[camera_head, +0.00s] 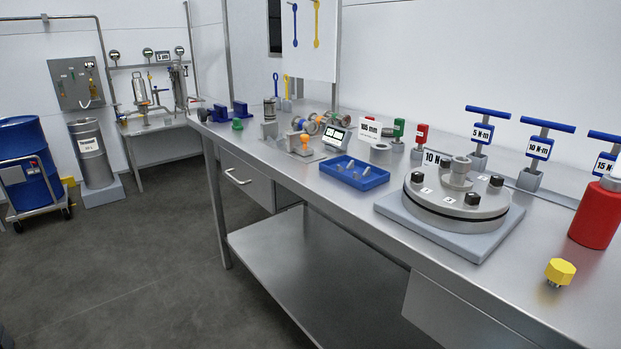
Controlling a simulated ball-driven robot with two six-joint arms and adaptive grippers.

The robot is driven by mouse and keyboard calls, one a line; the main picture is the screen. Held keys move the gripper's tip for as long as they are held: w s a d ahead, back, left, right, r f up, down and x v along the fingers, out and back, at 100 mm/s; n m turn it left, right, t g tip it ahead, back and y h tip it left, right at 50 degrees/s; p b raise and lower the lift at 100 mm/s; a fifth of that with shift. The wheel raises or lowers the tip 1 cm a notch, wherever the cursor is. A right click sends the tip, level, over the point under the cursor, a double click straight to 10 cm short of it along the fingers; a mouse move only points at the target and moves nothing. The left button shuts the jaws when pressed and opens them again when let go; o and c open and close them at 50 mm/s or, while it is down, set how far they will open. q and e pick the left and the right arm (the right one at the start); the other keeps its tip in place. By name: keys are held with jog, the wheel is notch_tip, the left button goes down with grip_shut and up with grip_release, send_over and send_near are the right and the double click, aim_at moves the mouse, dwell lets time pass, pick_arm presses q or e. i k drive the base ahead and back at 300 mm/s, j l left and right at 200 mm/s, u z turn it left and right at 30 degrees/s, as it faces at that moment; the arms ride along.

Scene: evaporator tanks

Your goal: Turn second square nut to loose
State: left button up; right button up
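A round steel flange (455,212) lies on a grey square plate (405,213) on the workbench at the right. Dark square nuts sit around its top: one at the left (417,177), one at the front (472,199) and one at the right (496,181). Neither of my grippers is in view.
Blue T-handle tools marked 5 N·m (482,133), 10 N·m (540,148) and 15 N·m (605,162) stand behind the flange. A red cylinder (595,216) and a yellow hexagonal piece (560,272) are to its right. A blue tray (354,174) lies left. The bench front is clear.

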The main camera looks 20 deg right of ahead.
aim_at(496, 181)
jog(key=z, duration=1.2)
